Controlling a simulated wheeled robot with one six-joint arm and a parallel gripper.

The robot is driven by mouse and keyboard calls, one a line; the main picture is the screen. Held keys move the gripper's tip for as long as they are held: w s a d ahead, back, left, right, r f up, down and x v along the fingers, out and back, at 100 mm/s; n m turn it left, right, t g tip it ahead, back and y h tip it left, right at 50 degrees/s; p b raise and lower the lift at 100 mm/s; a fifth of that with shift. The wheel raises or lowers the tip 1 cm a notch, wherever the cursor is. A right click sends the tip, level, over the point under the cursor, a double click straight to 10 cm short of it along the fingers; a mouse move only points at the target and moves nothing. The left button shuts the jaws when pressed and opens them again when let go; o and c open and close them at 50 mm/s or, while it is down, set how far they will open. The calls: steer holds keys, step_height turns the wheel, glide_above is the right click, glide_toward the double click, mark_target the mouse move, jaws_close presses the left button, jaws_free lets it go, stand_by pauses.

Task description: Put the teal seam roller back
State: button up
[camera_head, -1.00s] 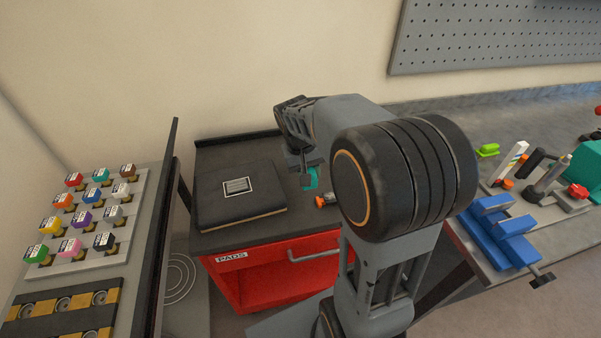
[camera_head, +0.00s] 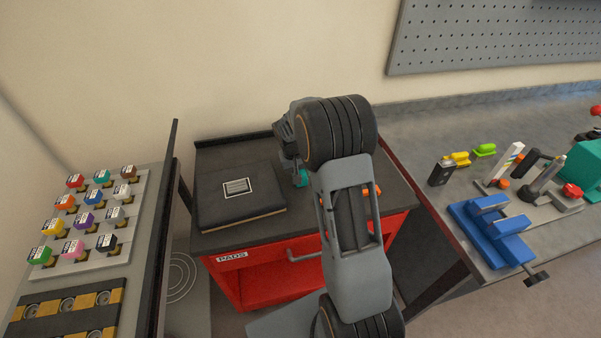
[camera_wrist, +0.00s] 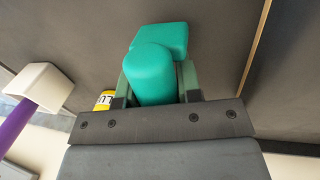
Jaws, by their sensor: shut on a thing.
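The teal seam roller (camera_wrist: 155,70) is between the two fingers of my gripper (camera_wrist: 153,88) in the wrist view, its rounded teal body filling the gap. In the head view a small teal part of the roller (camera_head: 301,177) shows below my gripper (camera_head: 296,168), over the dark top of the red cabinet, just right of the black case. My arm hides much of the gripper, and I cannot tell whether the roller touches the cabinet top.
A black case (camera_head: 238,207) lies on the red cabinet (camera_head: 262,275). Orange-ended items (camera_head: 378,190) show beside my arm. Several labelled coloured blocks sit on a left rack (camera_head: 133,200). A blue vise (camera_head: 490,228) and tools stand on the right bench.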

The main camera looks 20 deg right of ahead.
steer(key=shift+f, duration=0.25)
steer(key=shift+f, duration=0.25)
steer(key=o, duration=1.1)
steer(key=shift+c, duration=0.2)
step_height(320, 180, up, 13)
steer(key=a+b, duration=0.1)
steer(key=a, duration=0.2)
steer(key=s+a+n+t+y, duration=0.1)
steer(key=s+a, duration=0.3)
steer(key=s, duration=0.6)
steer(key=s+a+r+n+t+y, duration=0.1)
steer(key=s+a+t, duration=0.2)
steer(key=s, duration=0.8)
steer(key=shift+a+r, duration=0.3)
steer(key=shift+a, duration=0.15)
